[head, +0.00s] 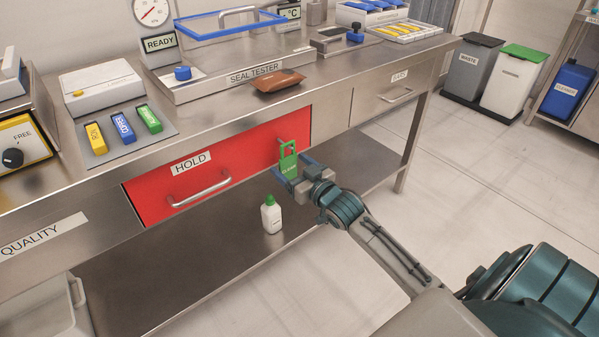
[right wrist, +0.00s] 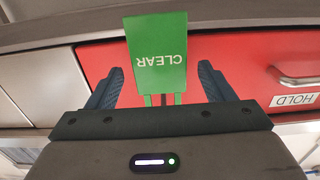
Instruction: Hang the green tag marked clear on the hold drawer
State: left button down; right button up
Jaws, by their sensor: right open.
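The green tag (head: 288,162) marked CLEAR is upright at the right end of the red HOLD drawer (head: 240,150) front. It also shows in the right wrist view (right wrist: 158,55), upside down, in front of the red drawer face (right wrist: 225,55). What holds the tag at its top is too small to make out. My right gripper (head: 286,178) is open around the lower part of the tag. In the wrist view its fingers (right wrist: 160,88) stand on both sides with gaps to the tag. The drawer is shut. My left gripper is not in view.
A brown pouch (head: 278,80) lies on the bench edge above the drawer. A white bottle (head: 271,215) with a green cap stands on the lower shelf near my right gripper. Yellow, blue and green blocks (head: 122,127) sit at the left.

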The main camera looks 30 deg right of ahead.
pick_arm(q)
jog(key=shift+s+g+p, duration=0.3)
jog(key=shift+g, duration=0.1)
pick_arm(e)
jog(key=s, duration=1)
jog(key=shift+s+d, duration=0.3)
jog(key=shift+d, duration=0.1)
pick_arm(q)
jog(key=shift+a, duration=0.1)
